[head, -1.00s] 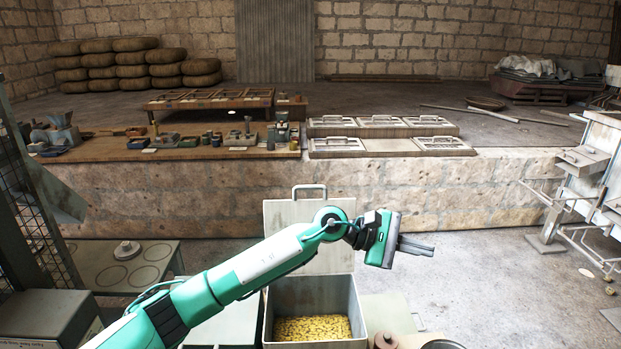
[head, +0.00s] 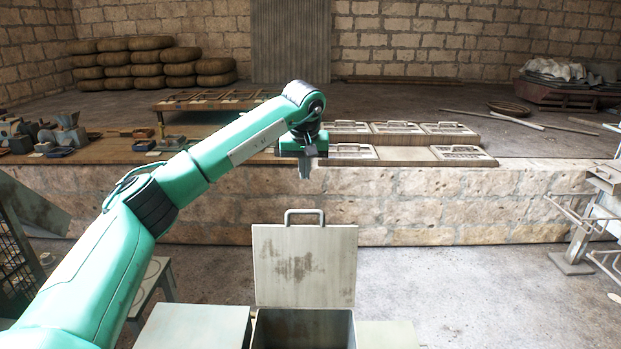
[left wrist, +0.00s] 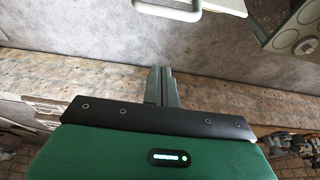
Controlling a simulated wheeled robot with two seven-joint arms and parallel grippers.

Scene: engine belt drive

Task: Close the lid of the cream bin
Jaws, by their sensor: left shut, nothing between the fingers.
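The cream bin (head: 302,316) stands at the bottom centre of the head view, cut off by the lower edge. Its lid (head: 328,270) stands upright at the back of the opening, worn in the middle, with a loop handle (head: 304,213) on its top edge. My left gripper (head: 306,178) is shut and empty, fingers pointing down, above and apart from the handle in the picture. In the left wrist view the shut fingers (left wrist: 160,72) are at centre, and the handle (left wrist: 168,12) shows at the top edge. The yellow contents of the bin are out of view now. My right gripper is not in view.
Flat pale surfaces (head: 195,327) flank the bin. Behind it runs a low stone ledge (head: 430,205) bearing framed panels (head: 460,153) and small parts. A metal rack (head: 590,215) stands at the right.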

